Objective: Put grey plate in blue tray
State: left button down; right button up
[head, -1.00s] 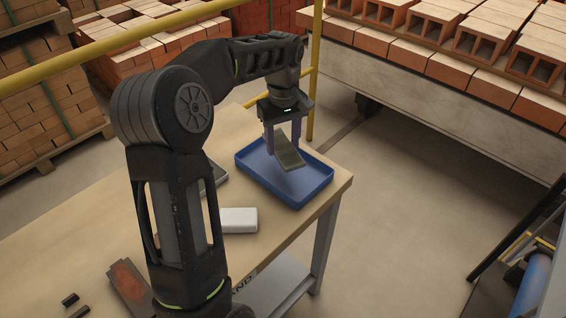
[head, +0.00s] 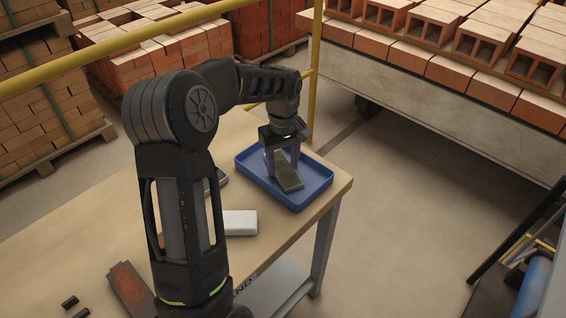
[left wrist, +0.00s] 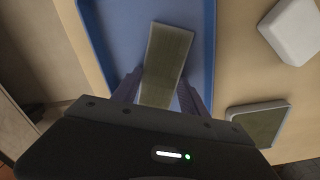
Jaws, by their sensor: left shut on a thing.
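The grey plate (head: 289,178) is between the fingers of my left gripper (head: 282,165), inside the outline of the blue tray (head: 314,193). My left gripper is shut on the plate. In the left wrist view the plate (left wrist: 167,62) lies between the fingertips (left wrist: 160,95), with the tray (left wrist: 207,45) around it. The plate is low in the tray; I cannot tell whether it touches the floor. The gripper hides part of it in the head view. My right gripper is not in view.
A white block (head: 240,222) and a dark-faced, light-rimmed plate (left wrist: 260,122) lie on the wooden table (head: 300,230) beside the tray. A reddish-brown piece (head: 130,287) and small dark bits (head: 70,301) lie at the near left. A yellow rail (head: 315,80) stands behind the table.

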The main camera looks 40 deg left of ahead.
aim_at(283, 169)
pick_arm(q)
jog(key=shift+f, duration=0.1)
jog(key=c, duration=0.6)
grip_release()
notch_tip(283, 169, up, 12)
jog(key=shift+r, duration=0.15)
dwell(0.9)
